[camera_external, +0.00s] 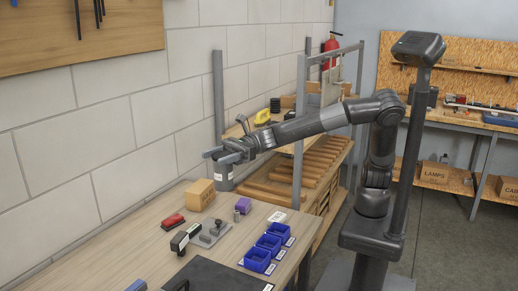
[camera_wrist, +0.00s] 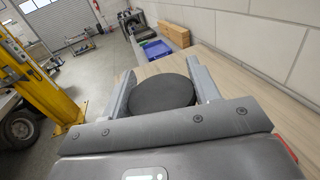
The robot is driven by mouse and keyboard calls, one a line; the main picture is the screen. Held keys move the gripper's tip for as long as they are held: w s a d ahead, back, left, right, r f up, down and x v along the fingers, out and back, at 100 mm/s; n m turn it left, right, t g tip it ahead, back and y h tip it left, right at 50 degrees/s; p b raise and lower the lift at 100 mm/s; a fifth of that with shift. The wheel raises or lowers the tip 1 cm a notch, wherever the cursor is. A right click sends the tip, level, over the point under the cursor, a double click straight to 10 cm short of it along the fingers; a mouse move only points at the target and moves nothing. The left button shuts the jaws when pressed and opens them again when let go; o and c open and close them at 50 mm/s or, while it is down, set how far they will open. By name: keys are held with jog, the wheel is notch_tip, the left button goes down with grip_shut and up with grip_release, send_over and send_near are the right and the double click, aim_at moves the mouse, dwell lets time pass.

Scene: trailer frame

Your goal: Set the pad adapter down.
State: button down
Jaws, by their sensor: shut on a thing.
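The pad adapter looks like a short dark cylinder (camera_external: 224,182) with a white label, upright at the far end of the workbench (camera_external: 130,240). In the wrist view its round dark top (camera_wrist: 160,92) fills the space between the two grey fingers. My gripper (camera_external: 219,157) is shut on the adapter near its top, one finger on each side; it also shows in the wrist view (camera_wrist: 160,84). I cannot tell whether the adapter's base touches the bench top.
A tan block (camera_external: 200,194) stands just left of the adapter. A red stapler-like item (camera_external: 173,221), a purple block (camera_external: 243,204), a grey plate with fittings (camera_external: 210,233) and blue bins (camera_external: 258,260) lie nearer. The block wall (camera_external: 130,130) runs behind.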

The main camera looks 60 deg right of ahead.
notch_tip(320, 180, down, 12)
jog(key=s+a+f, duration=0.6)
jog(key=a+f, duration=0.4)
jog(key=f, duration=0.1)
jog(key=shift+f, duration=0.4)
jog(key=shift+f, duration=0.1)
jog(key=shift+c, duration=2.4)
grip_release()
jog(key=shift+f, duration=0.1)
jog(key=v, duration=0.7)
jog(key=shift+d, duration=0.3)
